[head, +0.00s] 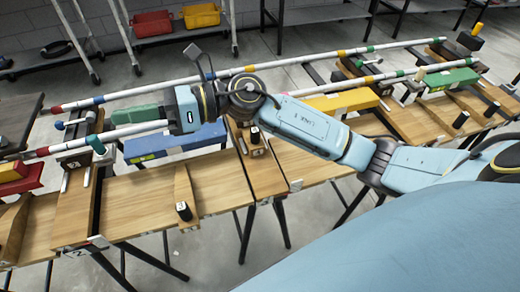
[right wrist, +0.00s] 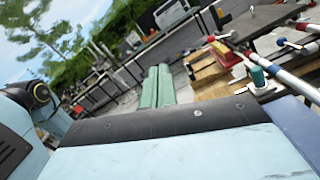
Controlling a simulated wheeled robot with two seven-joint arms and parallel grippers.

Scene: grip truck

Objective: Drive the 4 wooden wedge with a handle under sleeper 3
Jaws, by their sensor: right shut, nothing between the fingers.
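A wooden wedge with a black handle (head: 183,196) lies on the pale planks between two raised sleepers. The sleeper to its right (head: 262,175) carries a small number plate that I cannot read surely. A second black handle (head: 254,137) stands by that sleeper, and another handled wedge (head: 460,121) lies far right. My right gripper (head: 128,118) has green fingers shut with nothing between them. It hangs above the left part of the bench, apart from the wedges. Its fingers also show in the right wrist view (right wrist: 157,80). My left gripper is not in view.
White rails with coloured bands (head: 290,72) run along the bench. A blue block (head: 175,142), a yellow block (head: 342,101), a green block (head: 450,79) and a red block (head: 22,182) stand among the sleepers. My right arm crosses over the middle.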

